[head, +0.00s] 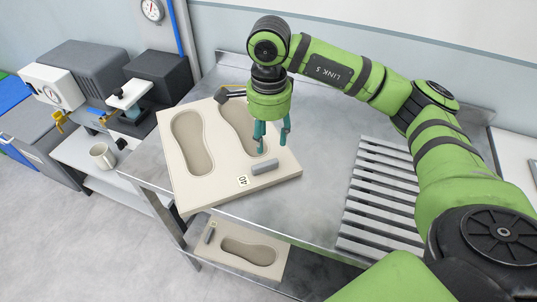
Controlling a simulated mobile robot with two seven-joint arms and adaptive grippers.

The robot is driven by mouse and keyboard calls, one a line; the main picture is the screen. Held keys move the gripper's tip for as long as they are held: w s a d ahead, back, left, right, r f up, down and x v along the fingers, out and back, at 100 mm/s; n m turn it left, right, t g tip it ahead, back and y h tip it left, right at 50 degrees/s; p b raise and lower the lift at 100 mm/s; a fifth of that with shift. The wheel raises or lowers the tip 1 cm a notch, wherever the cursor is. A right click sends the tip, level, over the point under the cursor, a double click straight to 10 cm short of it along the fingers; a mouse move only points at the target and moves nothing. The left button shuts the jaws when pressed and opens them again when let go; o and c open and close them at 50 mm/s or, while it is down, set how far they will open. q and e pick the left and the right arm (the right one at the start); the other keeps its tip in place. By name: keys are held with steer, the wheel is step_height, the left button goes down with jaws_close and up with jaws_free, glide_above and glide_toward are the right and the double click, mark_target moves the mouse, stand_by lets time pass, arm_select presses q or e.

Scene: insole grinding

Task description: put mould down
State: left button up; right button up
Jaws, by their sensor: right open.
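The mould (205,185) is a pale beige block with two insole-shaped hollows, a grey handle bar (265,167) and a label reading 40. It rests on the metal table (315,195) and juts past the table's left front edge. My right gripper (273,147) is open, pointing down over the right hollow, just behind the handle bar. Its fingers are apart from the bar, and whether the tips touch the mould cannot be told. My left gripper is not in view.
A slatted grey rack (375,200) lies on the table to the right. A second mould (245,248) sits on the lower shelf. Bare table lies between mould and rack.

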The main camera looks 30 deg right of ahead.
step_height(320, 180, up, 3)
steer(key=shift+r+b, duration=0.2)
steer(key=shift+b, duration=0.1)
